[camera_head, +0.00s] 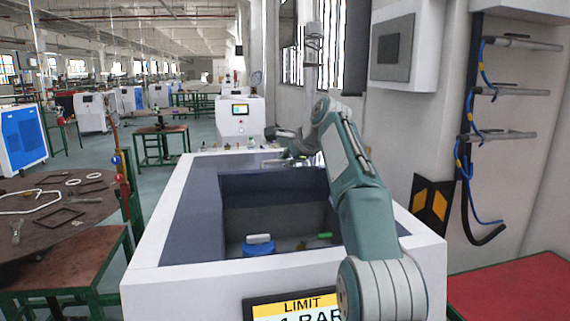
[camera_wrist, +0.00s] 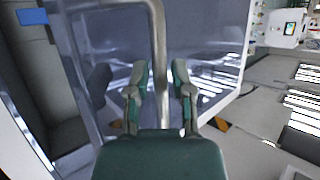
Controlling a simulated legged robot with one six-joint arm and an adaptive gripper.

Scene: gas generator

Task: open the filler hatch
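A white machine housing (camera_head: 160,245) with a dark blue recess in its top fills the middle of the head view. In the wrist view a grey-blue, shiny panel (camera_wrist: 205,40), seemingly the filler hatch, carries a curved metal bar handle (camera_wrist: 159,55). My gripper (camera_wrist: 158,75) has its two green fingers apart, one on each side of the bar, with gaps visible. In the head view my gripper (camera_head: 288,145) is small at the recess's far edge, partly hidden by my arm.
A blue round cap (camera_head: 258,245) and a small green-handled part (camera_head: 325,236) sit inside the recess. A wall with a grey box (camera_head: 391,50) and hose racks stands close on the right. A round table (camera_head: 60,215) stands left. Open floor lies farther back left.

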